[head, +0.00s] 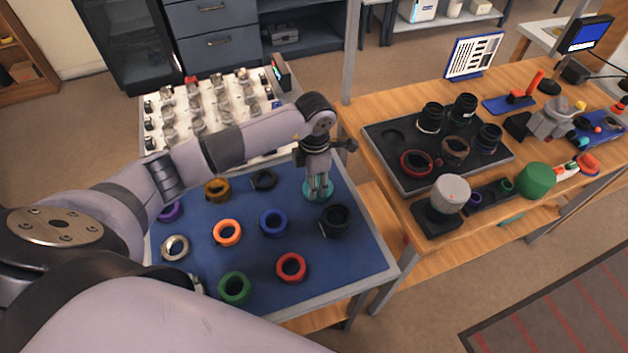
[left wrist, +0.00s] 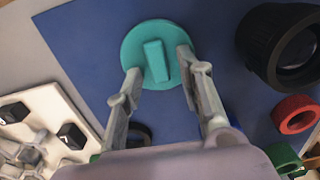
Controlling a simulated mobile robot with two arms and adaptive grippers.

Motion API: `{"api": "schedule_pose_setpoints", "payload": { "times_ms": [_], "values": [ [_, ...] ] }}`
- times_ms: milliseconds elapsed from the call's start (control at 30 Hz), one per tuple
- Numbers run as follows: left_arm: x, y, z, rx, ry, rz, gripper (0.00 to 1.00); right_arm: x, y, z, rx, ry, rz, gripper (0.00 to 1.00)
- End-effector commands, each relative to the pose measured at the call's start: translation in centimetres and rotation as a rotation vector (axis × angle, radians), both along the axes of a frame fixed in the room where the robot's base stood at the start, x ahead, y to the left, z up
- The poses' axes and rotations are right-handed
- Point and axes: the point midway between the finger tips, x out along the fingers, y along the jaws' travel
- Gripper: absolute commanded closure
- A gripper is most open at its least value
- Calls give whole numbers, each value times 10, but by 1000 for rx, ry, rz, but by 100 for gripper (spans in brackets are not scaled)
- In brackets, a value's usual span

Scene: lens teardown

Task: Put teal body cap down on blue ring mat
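The teal body cap (head: 314,194) is a round disc with a raised bar grip on top. It appears to lie flat on the blue ring mat (head: 205,265), near the mat's right edge. My left gripper (head: 319,186) points down over it. In the left wrist view my left gripper (left wrist: 158,61) is open, its fingers on either side of the bar of the teal cap (left wrist: 138,45), with gaps between. The blue mat (left wrist: 85,45) shows around the disc there. My right gripper is not in view.
A black lens barrel (head: 335,221) stands close by the cap; it also shows in the left wrist view (left wrist: 265,48). Blue (head: 273,222), orange (head: 227,232), red (head: 291,267) and green (head: 234,287) rings lie on the mat. A workbench with a dark tray (head: 385,150) stands at right.

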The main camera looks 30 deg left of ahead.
Motion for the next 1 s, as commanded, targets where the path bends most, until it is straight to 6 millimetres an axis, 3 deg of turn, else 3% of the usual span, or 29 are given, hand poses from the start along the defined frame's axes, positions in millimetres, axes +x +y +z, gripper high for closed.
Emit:
{"api": "schedule_pose_setpoints", "payload": {
  "times_ms": [267, 700, 1000],
  "values": [
    [1, 0, 6, -1, -2, 0, 66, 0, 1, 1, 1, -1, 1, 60],
    [2, 0, 93, 0, -6, -1, 66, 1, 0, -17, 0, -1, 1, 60],
    [1, -1, 122, 0, 0, 0, 66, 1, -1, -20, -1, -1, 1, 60]
  ]
}}
